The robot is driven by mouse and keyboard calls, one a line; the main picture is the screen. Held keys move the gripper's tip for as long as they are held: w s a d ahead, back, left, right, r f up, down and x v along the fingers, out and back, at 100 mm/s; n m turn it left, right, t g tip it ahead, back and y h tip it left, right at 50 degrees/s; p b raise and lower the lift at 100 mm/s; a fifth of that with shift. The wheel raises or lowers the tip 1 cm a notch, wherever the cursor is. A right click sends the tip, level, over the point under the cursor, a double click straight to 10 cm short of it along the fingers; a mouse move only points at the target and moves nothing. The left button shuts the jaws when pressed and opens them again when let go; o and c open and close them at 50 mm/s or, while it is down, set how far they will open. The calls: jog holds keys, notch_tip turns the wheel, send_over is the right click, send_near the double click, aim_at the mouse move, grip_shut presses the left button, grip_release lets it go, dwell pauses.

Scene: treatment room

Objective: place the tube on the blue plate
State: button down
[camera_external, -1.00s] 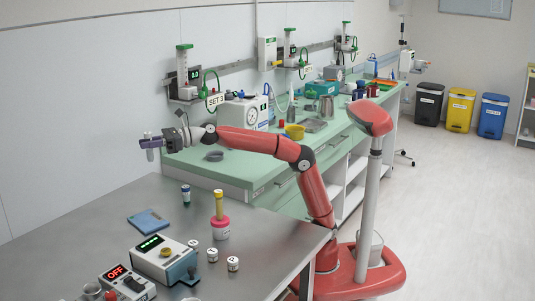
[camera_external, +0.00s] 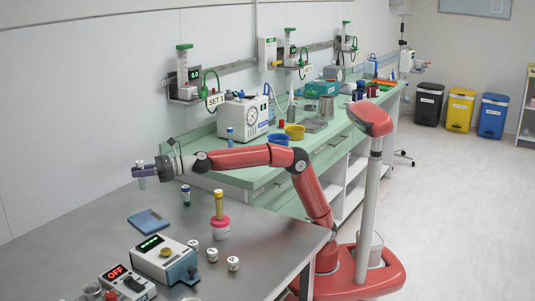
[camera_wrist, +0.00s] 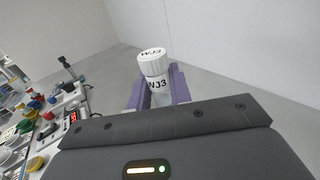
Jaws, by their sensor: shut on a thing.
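My gripper (camera_external: 144,171), with purple fingers, is shut on a tube (camera_external: 142,184) and holds it roughly upright in the air, past the far left edge of the steel table. In the wrist view the tube (camera_wrist: 157,72) has a white cap with dark lettering and stands between the purple fingers (camera_wrist: 158,95). The blue plate (camera_external: 148,221) lies flat on the steel table, below and slightly right of the tube in the external view. The plate looks empty. I cannot make out the plate in the wrist view.
The green bench (camera_external: 240,177) stands behind.

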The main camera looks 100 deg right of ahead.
notch_tip(320, 180, down, 12)
jog(key=b, duration=1)
jog(key=shift+r+b, duration=0.1)
jog(key=shift+b, duration=0.3)
jog(key=shift+r, duration=0.15)
jog(key=c, duration=1.3)
grip_release()
jog(key=shift+f, duration=0.2)
